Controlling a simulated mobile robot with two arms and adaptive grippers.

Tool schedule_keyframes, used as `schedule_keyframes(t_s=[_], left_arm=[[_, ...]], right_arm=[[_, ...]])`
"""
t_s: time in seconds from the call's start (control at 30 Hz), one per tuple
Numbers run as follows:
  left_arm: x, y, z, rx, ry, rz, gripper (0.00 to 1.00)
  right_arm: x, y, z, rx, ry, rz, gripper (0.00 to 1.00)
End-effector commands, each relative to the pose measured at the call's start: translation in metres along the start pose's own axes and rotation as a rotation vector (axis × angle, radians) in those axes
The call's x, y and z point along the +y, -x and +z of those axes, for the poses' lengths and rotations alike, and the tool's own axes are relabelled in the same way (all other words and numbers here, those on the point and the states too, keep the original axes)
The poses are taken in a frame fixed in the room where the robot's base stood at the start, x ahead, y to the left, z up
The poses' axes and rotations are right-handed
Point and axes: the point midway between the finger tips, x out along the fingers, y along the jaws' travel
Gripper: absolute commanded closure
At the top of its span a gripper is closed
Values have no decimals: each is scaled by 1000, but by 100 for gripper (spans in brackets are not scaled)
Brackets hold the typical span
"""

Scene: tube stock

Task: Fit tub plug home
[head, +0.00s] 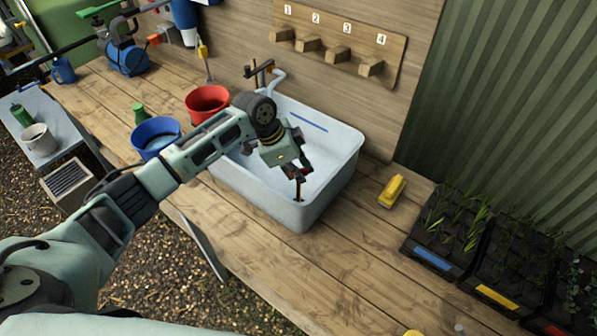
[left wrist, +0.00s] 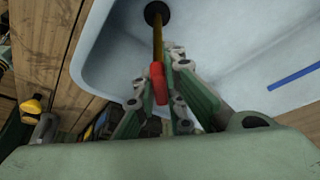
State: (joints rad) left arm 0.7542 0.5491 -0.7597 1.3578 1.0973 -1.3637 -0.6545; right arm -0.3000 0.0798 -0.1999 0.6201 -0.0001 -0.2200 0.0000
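The pale blue-white tub (head: 341,178) sits in the wooden bench. My left gripper (head: 297,173) is over its near part, pointing down. In the left wrist view its fingers (left wrist: 165,92) are closed around the red grip (left wrist: 158,83) of the plug's thin brown stem (left wrist: 157,42). The stem ends in a round black plug (left wrist: 155,13) against the pale tub. I cannot tell whether the plug is seated in a hole or just above the surface; no separate drain hole shows. My right gripper is not in view.
A red bucket (head: 207,101) and blue bucket (head: 150,136) stand left of the tub. A tap (head: 262,70) is behind it. A yellow object (head: 392,191) lies to the right, before black seedling trays (head: 432,256). The bench front is mostly clear.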

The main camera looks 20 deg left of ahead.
Motion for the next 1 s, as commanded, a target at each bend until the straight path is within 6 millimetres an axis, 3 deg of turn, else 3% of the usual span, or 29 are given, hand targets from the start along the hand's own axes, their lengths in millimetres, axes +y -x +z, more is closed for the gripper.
schedule_keyframes(t_s=[0.27, 0.63, 0.77, 1.0], left_arm=[[0, 0, 0, 1, 0, 0, 68], [0, 5, 0, 0, 0, -1, 68], [-1, 24, 0, 1, -2, -3, 68], [-2, 76, 0, 2, -2, -5, 68]], right_arm=[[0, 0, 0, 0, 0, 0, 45], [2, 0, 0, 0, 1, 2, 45], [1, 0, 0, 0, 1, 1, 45], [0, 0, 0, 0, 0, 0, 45]])
